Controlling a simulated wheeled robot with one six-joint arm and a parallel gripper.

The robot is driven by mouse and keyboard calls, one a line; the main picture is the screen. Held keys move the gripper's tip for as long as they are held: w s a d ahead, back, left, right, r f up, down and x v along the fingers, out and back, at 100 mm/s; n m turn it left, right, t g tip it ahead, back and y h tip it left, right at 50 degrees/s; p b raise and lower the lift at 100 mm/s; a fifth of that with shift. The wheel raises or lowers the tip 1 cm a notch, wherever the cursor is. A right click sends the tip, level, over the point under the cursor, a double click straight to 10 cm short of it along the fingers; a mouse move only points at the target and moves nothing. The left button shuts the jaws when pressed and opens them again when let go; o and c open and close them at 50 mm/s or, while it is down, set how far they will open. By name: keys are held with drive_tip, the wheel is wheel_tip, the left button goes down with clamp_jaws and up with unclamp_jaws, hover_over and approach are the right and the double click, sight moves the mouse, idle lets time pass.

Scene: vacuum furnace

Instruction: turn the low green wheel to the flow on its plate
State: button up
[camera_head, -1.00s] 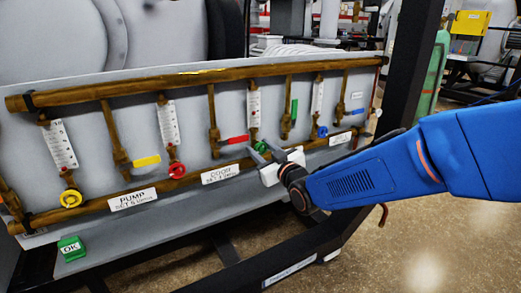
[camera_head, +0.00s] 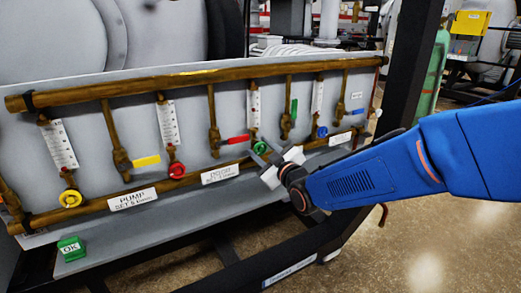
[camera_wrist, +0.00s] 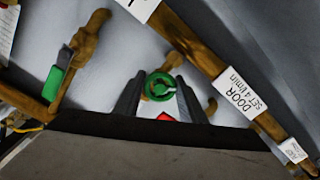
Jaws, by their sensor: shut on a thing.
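The low green wheel (camera_head: 259,147) sits at the foot of a white scaled flow tube (camera_head: 254,105) on the panel. In the wrist view the green wheel (camera_wrist: 160,86) lies between my two dark fingertips, one on each side. My gripper (camera_head: 266,156) is shut on it. The white plate (camera_wrist: 243,93) beside it reads DOOR, SET 4 l/min; in the head view this plate (camera_head: 220,173) is left of the wheel. The reading on the tube is too small to tell.
Red (camera_head: 177,171), yellow (camera_head: 71,198) and blue (camera_head: 321,132) wheels sit along the same lower pipe. A red lever (camera_head: 238,140) and a green lever (camera_head: 294,109) are close to my gripper. A green OK button (camera_head: 71,248) is on the ledge at lower left.

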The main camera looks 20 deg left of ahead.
drive_tip(key=o, duration=0.8)
drive_tip(key=shift+s+d, duration=0.1)
drive_tip(key=v, duration=1.7)
drive_tip(key=shift+d, duration=0.15)
